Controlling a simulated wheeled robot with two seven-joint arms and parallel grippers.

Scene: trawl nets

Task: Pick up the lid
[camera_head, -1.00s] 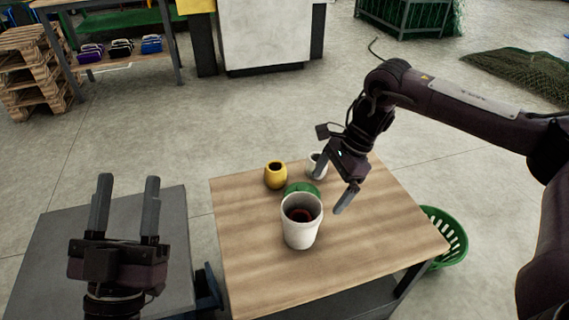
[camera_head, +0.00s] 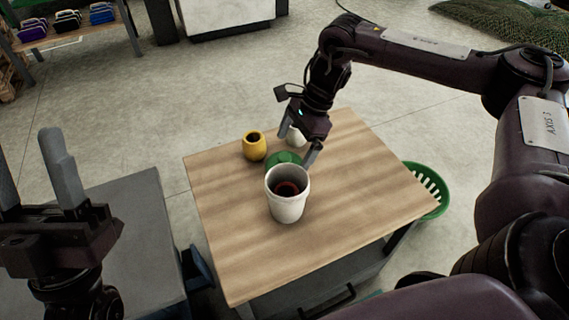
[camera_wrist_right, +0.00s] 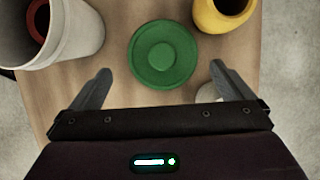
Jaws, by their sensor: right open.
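A round green lid (camera_head: 284,160) with a raised centre knob lies on the wooden table (camera_head: 330,230), partly hidden behind a white bucket in the head view. In the right wrist view the lid (camera_wrist_right: 163,54) lies flat, ahead of and between the fingertips. My right gripper (camera_head: 300,150) is open and empty, above the table beside the lid; both its fingers (camera_wrist_right: 161,72) show apart in the wrist view. My left gripper (camera_head: 75,170) is at the left edge of the head view, its fingers spread and empty, above a grey surface.
The white bucket (camera_head: 287,205) holding something dark red stands in front of the lid. A yellow pot (camera_head: 254,146) and a small white cup (camera_head: 295,137) stand behind it. A green basket (camera_head: 432,190) is right of the table. The table's front is clear.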

